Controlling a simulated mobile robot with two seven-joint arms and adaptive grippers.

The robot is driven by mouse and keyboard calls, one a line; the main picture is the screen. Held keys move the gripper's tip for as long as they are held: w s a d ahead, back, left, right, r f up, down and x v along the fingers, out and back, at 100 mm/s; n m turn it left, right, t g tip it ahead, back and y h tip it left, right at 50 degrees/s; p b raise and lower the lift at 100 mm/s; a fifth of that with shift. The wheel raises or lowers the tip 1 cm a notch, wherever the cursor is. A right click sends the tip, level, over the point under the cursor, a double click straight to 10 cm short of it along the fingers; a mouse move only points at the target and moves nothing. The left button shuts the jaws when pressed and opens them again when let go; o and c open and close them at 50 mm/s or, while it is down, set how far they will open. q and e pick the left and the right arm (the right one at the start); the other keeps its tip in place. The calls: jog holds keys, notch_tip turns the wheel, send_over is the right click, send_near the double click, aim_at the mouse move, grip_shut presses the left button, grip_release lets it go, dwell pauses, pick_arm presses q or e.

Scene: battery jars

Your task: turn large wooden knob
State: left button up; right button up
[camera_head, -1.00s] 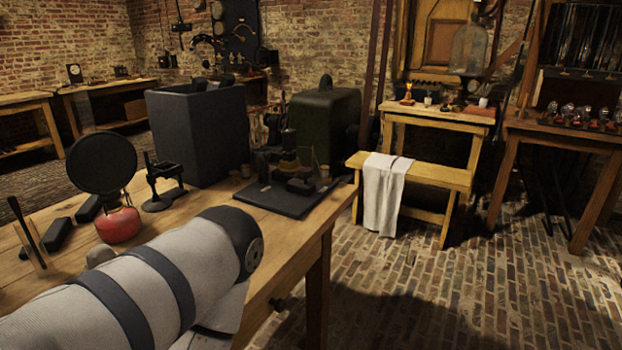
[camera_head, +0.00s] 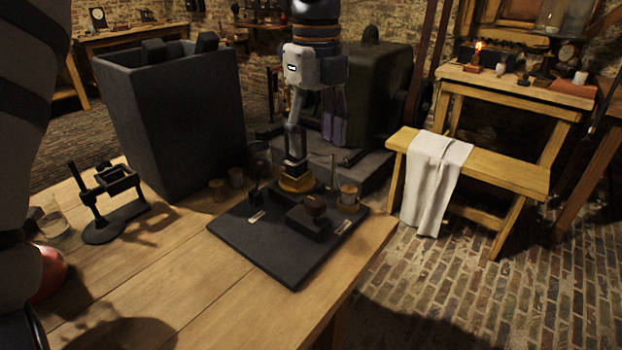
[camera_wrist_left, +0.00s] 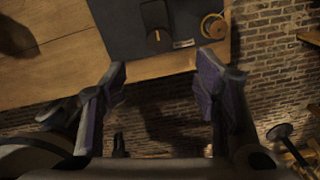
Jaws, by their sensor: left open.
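A rounded brown wooden knob (camera_head: 316,205) sits on a small dark block (camera_head: 309,220) on the black board (camera_head: 265,252) in the head view. One finger overlaps a round wooden piece (camera_head: 297,184); contact cannot be told.
The front tabletop (camera_head: 185,275) is mostly clear.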

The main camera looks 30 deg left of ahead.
aim_at(316, 200)
pick_arm(q)
notch_tip(316, 200, down, 12)
jog(key=shift+s+d, duration=0.1)
jog(key=shift+c, duration=0.3)
jog(key=c, duration=1.1)
